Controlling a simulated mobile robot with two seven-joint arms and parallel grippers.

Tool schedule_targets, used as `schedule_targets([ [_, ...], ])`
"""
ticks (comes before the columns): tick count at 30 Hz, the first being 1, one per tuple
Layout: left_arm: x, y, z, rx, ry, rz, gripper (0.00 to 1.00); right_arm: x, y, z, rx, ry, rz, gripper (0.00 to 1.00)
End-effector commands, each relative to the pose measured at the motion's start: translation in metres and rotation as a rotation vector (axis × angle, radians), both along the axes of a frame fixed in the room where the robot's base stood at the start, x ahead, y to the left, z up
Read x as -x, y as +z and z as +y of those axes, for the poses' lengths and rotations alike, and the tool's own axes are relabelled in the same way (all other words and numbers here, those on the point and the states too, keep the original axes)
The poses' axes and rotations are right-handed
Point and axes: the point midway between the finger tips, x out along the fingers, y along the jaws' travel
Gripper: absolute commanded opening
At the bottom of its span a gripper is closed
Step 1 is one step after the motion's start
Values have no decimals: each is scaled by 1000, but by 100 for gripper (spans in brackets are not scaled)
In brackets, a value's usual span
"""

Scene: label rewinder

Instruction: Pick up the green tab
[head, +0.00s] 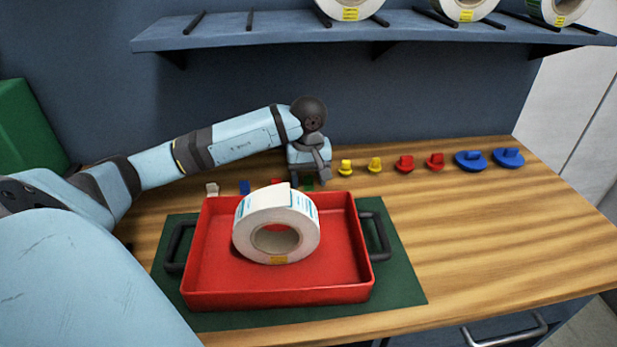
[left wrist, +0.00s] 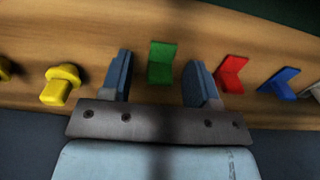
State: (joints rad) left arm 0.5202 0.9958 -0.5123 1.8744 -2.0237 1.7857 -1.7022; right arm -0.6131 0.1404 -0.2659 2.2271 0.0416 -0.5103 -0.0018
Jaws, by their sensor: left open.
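The green tab (left wrist: 161,62) is a small upright L-shaped piece on the wooden table. In the left wrist view it stands between the two spread fingers of my left gripper (left wrist: 159,82), with a gap on each side. In the head view only a bit of the green tab (head: 309,183) shows, behind the red tray and below my left gripper (head: 308,181). My left gripper is open and empty, pointing down at the row of tabs. My right gripper is in neither view.
A red tab (left wrist: 231,72) stands close beside one finger, then a blue tab (left wrist: 282,82). A yellow knob (left wrist: 61,84) is on the other side. A red tray (head: 205,291) holding a label roll (head: 247,222) lies in front. A shelf (head: 280,32) hangs above.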

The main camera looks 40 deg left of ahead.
Motion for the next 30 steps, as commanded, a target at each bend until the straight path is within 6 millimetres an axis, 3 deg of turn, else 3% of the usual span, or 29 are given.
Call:
schedule_targets([
  [1,0,0,0,0,0,0,48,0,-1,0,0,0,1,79],
  [7,0,0,0,-1,0,1,3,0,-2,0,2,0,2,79],
  [17,0,2,0,-1,0,-1,3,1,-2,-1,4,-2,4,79],
  [23,0,17,1,-2,1,-2,3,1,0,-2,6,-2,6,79],
  [27,-1,37,1,-2,1,-3,3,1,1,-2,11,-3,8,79],
  [30,-12,37,-15,4,-2,-2,3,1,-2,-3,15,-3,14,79],
])
